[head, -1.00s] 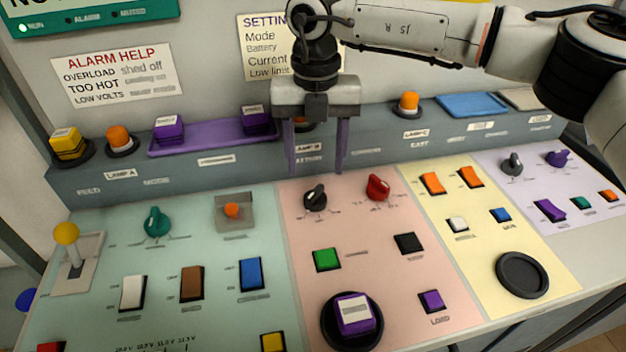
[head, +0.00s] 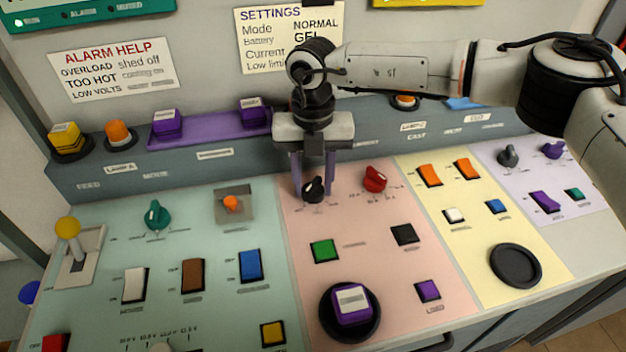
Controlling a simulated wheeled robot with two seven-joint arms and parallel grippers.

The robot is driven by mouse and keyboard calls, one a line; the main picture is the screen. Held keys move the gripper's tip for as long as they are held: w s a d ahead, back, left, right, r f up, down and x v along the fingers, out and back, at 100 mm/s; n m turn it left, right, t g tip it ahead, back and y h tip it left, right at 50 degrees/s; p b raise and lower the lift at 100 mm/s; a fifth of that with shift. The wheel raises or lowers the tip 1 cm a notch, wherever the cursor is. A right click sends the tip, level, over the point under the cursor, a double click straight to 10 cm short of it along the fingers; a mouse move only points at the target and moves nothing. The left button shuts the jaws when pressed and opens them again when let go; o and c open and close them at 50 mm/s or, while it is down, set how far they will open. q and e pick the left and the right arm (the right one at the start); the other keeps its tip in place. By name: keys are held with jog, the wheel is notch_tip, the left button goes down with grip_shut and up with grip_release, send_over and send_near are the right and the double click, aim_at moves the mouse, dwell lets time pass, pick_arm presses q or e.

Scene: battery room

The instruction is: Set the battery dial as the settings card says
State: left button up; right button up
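The settings card (head: 262,40) is on the back wall; it reads Mode NORMAL and Battery GEL, and its lower lines are partly hidden by my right arm. The black dial (head: 313,189) sits at the top of the pink panel; its small label is too small to read. A red dial (head: 375,178) is to its right. My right gripper (head: 313,188) points down with its two purple fingers apart, one on each side of the black dial. Whether they touch it I cannot tell. My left gripper is not in view.
The green panel has a teal dial (head: 157,215), a yellow-knobbed lever (head: 68,228) and several switches. A purple block (head: 351,303) sits on a round black pad on the pink panel. An empty round pad (head: 516,265) is on the yellow panel.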

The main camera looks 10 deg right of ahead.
jog(key=shift+c, duration=0.7)
jog(key=n+b, duration=0.1)
jog(key=n, duration=0.1)
jog(key=shift+f+n+b, duration=0.1)
jog(key=shift+n+b, duration=0.2)
jog(key=n+b, duration=0.1)
jog(key=n, duration=0.2)
jog(key=shift+n+b, duration=0.55)
jog(key=shift+n, duration=0.95)
jog(key=o, duration=1)
